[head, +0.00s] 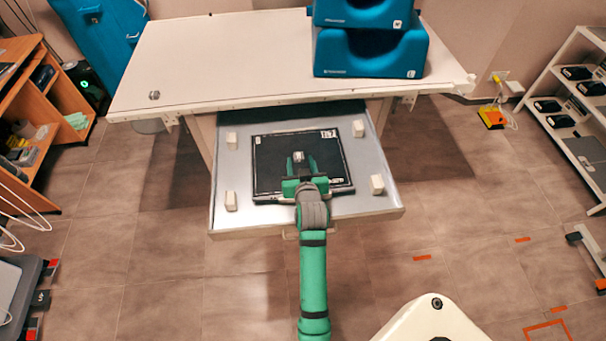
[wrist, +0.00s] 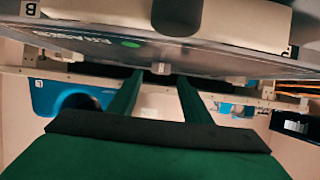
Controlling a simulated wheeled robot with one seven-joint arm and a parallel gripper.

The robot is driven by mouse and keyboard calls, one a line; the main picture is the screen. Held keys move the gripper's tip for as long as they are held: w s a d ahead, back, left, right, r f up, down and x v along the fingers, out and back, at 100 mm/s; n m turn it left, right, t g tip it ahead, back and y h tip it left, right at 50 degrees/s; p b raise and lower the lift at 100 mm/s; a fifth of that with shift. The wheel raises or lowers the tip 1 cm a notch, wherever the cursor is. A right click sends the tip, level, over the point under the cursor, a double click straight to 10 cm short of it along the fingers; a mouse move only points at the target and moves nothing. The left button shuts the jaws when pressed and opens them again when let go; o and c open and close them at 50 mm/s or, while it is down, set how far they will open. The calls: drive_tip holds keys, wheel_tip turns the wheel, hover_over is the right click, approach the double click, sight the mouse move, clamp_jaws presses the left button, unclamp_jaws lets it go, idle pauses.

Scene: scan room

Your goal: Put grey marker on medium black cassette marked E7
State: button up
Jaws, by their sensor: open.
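The black cassette (head: 265,178) lies flat in the pulled-out tray under the white table, with a white label at its far right corner that looks like E7. My gripper (head: 299,160) is open, low over the middle of the cassette. A small grey piece, apparently the grey marker (head: 298,156), shows at the fingertips over the cassette. In the wrist view a small pale block (wrist: 161,68) shows between the tips of my open fingers (wrist: 157,88). I cannot tell whether the piece touches the fingers or the cassette. The gripper hides part of the cassette.
The tray (head: 225,213) holds several pale corner blocks (head: 377,184). The white table (head: 225,60) is above and behind it, with blue foam blocks (head: 370,52) and a small grey object (head: 154,95) on top. Shelves (head: 570,105) stand at right.

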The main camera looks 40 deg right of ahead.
drive_tip(key=v, duration=0.9)
drive_tip(key=shift+f, duration=0.1)
drive_tip(key=shift+n+t+y, duration=0.4)
drive_tip(key=shift+n, duration=0.1)
drive_tip(key=s+a+f, duration=0.1)
drive_tip(key=a, duration=0.1)
drive_tip(key=s+a+f, duration=0.1)
drive_tip(key=a, duration=0.2)
drive_tip(key=s+a+f, duration=0.1)
drive_tip(key=a+f, duration=0.1)
drive_tip(key=a, duration=0.1)
drive_tip(key=shift+s+a, duration=0.1)
drive_tip(key=shift+a, duration=0.15)
drive_tip(key=s+a+f+n+t+y, duration=0.1)
drive_tip(key=s+a+f+n+y, duration=0.1)
drive_tip(key=s+a, duration=0.65)
drive_tip(key=s+a+r+n+t+y, duration=0.1)
drive_tip(key=s+a+r+y, duration=0.1)
drive_tip(key=s+a, duration=0.5)
drive_tip(key=s+a+r+n+t+y, duration=0.1)
drive_tip(key=s+a+r, duration=0.3)
drive_tip(key=s+a, duration=0.4)
drive_tip(key=shift+s+r+n+y, duration=0.2)
drive_tip(key=shift+r+n+y, duration=0.1)
drive_tip(key=shift+n+y, duration=0.3)
drive_tip(key=shift+a, duration=0.15)
